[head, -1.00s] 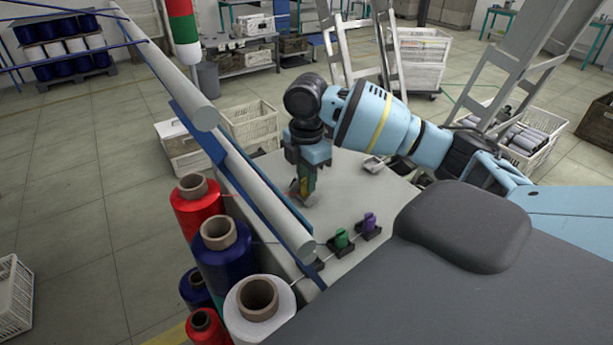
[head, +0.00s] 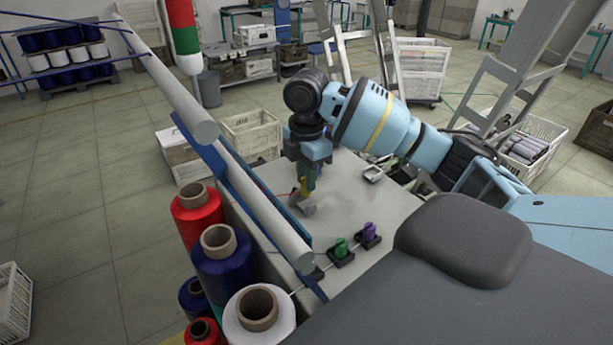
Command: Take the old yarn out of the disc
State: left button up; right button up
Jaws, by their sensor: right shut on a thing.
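My right gripper (head: 306,187) points down over the grey machine table, close to its left edge. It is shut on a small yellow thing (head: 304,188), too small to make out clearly. A small grey rounded piece (head: 303,207) shows right below the fingertips; it may be the disc, but I cannot tell whether it touches the jaws. A small red bit (head: 293,192) shows just left of the fingers. I cannot make out the old yarn. My left gripper is not in view.
A green piece (head: 341,247) and a purple piece (head: 369,233) sit on black blocks along a pale thread. Red, blue and white yarn cones (head: 258,309) stand left of the table. A long roller (head: 258,210) runs along its left edge. The table's middle (head: 355,205) is clear.

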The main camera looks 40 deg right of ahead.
jog(key=shift+r, duration=0.1)
jog(key=shift+r, duration=1.4)
